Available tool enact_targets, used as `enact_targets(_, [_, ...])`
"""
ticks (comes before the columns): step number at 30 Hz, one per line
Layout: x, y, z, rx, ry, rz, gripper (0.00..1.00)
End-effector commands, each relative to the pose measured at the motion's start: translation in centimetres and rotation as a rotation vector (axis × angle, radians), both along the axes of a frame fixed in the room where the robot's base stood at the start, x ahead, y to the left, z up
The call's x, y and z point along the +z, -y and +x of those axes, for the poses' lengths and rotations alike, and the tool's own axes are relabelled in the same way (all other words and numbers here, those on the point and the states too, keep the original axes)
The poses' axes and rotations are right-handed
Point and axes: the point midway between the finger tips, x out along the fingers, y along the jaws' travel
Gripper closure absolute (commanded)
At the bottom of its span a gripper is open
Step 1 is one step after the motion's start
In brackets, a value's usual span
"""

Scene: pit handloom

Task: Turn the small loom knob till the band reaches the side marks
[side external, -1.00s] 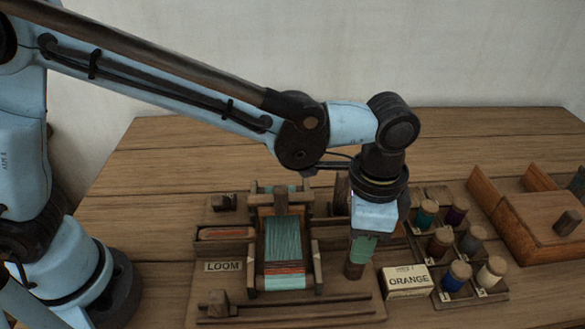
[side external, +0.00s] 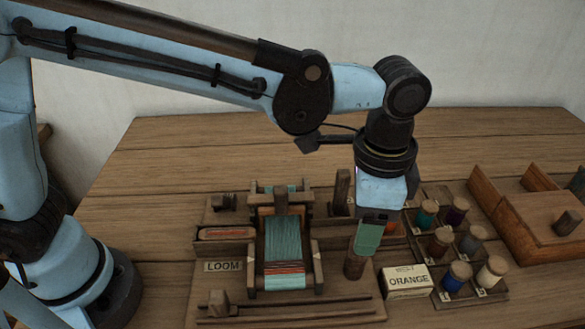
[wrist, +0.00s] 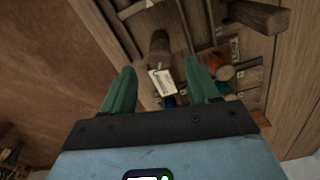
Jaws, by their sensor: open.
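The small wooden loom (side external: 315,262) stands on its board, with teal warp threads (side external: 283,238) stretched down its middle. A red and orange woven band (side external: 285,268) crosses the threads near the front. A short dark wooden cylinder (side external: 353,266) stands upright right of the loom; it may be the knob, but I cannot tell surely. It also shows in the wrist view (wrist: 159,47), beyond the fingertips. My gripper (side external: 362,252) is open and empty, with its green fingers just above and behind the cylinder. The fingers show apart in the wrist view (wrist: 162,70).
An ORANGE label box (side external: 407,282) sits right of the cylinder. A rack of several thread spools (side external: 459,277) stands beyond it, and a wooden box (side external: 530,225) is at far right. A red shuttle (side external: 226,234) lies left of the loom. A post (side external: 342,190) stands behind.

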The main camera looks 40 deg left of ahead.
Motion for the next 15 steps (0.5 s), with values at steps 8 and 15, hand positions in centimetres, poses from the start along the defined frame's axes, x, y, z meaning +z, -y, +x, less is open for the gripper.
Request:
enact_targets(8, [5.0,0.0,0.0,0.000,0.000,0.000,0.40])
enact_targets(15, [7.5,0.0,0.0,0.000,0.000,0.000,0.40])
